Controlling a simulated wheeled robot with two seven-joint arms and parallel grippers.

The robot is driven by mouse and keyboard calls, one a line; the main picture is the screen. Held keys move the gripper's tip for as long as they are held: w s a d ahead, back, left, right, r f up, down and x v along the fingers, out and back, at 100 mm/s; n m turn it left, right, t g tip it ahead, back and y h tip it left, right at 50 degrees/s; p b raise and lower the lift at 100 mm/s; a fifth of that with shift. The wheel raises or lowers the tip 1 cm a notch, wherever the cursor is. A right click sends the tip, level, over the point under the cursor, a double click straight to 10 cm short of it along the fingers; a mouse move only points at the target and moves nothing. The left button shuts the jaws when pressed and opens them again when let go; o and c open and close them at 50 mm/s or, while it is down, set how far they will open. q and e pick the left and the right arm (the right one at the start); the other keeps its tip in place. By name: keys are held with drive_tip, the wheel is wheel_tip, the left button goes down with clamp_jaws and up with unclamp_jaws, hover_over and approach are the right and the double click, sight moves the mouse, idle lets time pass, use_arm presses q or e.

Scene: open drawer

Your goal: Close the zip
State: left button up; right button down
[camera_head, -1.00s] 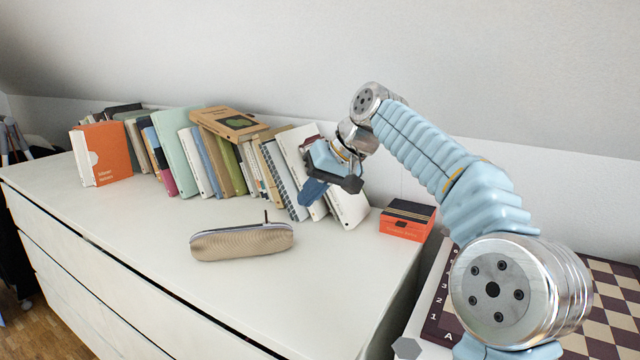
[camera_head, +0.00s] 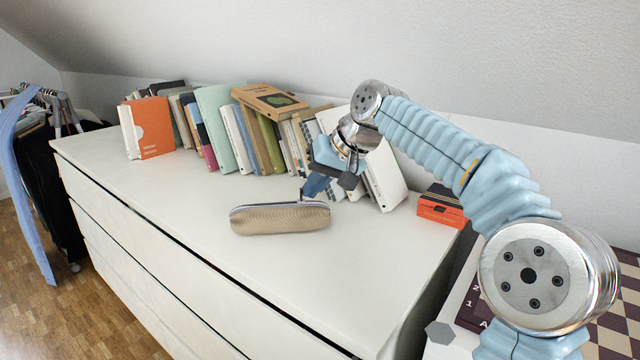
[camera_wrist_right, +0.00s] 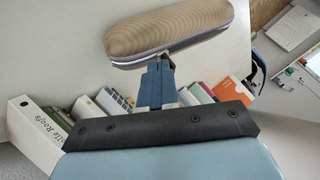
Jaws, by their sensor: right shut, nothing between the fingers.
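A tan ribbed pencil case (camera_head: 280,219) lies on the white dresser top, with a zip running along its upper edge. A small dark zip pull stands up near its right end in the head view. My right gripper (camera_head: 312,190) is shut and empty, its blue fingers pointing down just above and behind the right end of the case. In the right wrist view the shut fingers (camera_wrist_right: 157,70) reach to the zip side of the case (camera_wrist_right: 170,32), and they hide the pull. I cannot tell whether they touch it. My left gripper is not in view.
A row of leaning books (camera_head: 240,130) stands along the back of the dresser, close behind my right gripper. An orange box (camera_head: 441,208) sits at the right end. The dresser top (camera_head: 190,190) is clear left of and in front of the case.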

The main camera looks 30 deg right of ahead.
drive_tip(key=w+a, duration=0.1)
drive_tip(key=a, duration=0.1)
drive_tip(key=a+p, duration=0.1)
drive_tip(key=a, duration=0.1)
drive_tip(key=w+a+p, duration=0.1)
drive_tip(key=a, duration=0.1)
drive_tip(key=shift+w+a+r, duration=0.25)
drive_tip(key=shift+w+a, duration=0.1)
drive_tip(key=shift+a, duration=0.05)
drive_tip(key=shift+f, duration=0.2)
drive_tip(key=shift+d, duration=0.15)
